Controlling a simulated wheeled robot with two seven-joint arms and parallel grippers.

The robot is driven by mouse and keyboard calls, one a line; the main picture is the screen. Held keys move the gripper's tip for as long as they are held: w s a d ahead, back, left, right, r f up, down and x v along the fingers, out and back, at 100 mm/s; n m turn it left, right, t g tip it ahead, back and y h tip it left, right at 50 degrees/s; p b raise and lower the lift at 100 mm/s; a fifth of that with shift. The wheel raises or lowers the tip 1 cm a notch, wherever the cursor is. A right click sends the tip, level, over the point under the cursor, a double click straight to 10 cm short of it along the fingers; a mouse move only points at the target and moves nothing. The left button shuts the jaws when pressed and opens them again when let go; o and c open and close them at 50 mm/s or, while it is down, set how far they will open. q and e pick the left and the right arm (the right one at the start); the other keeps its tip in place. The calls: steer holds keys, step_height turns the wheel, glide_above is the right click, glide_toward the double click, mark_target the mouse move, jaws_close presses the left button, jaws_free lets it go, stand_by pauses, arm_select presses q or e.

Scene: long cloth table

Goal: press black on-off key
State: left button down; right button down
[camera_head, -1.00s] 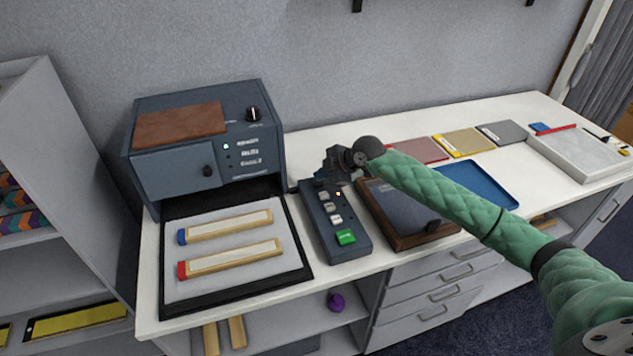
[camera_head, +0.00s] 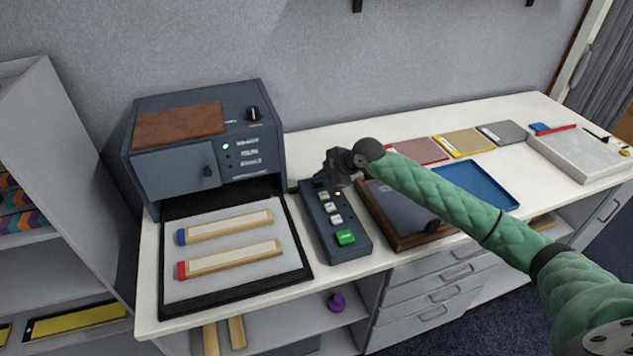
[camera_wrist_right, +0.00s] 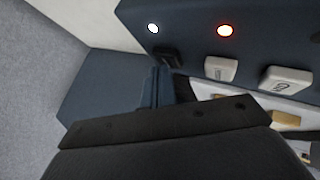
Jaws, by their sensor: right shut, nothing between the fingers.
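The dark blue control box (camera_head: 350,252) lies on the table with a column of pale keys and a green key (camera_head: 345,237). The black key (camera_wrist_right: 168,57) shows in the right wrist view beside a white lamp (camera_wrist_right: 153,28); in the head view my gripper hides it. My right gripper (camera_head: 323,179) is shut and empty over the far end of the box. In the wrist view its fingertips (camera_wrist_right: 163,85) are right by the black key; I cannot tell whether they touch it. My left gripper is not in view.
An orange-red lamp (camera_wrist_right: 226,30) glows on the box. Left of it stands a blue machine (camera_head: 200,130) with a green light, above a tray (camera_head: 300,275) holding two wooden bars. A brown-framed board (camera_head: 400,243) lies close on the right, under my arm. A blue tray (camera_head: 480,187) lies farther right.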

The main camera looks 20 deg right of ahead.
mark_target(321, 183)
steer(key=shift+r+p, duration=0.6)
steer(key=shift+r, duration=0.2)
step_height(321, 183, up, 6)
steer(key=p, duration=0.3)
stand_by(0.6)
steer(key=shift+p, duration=0.3)
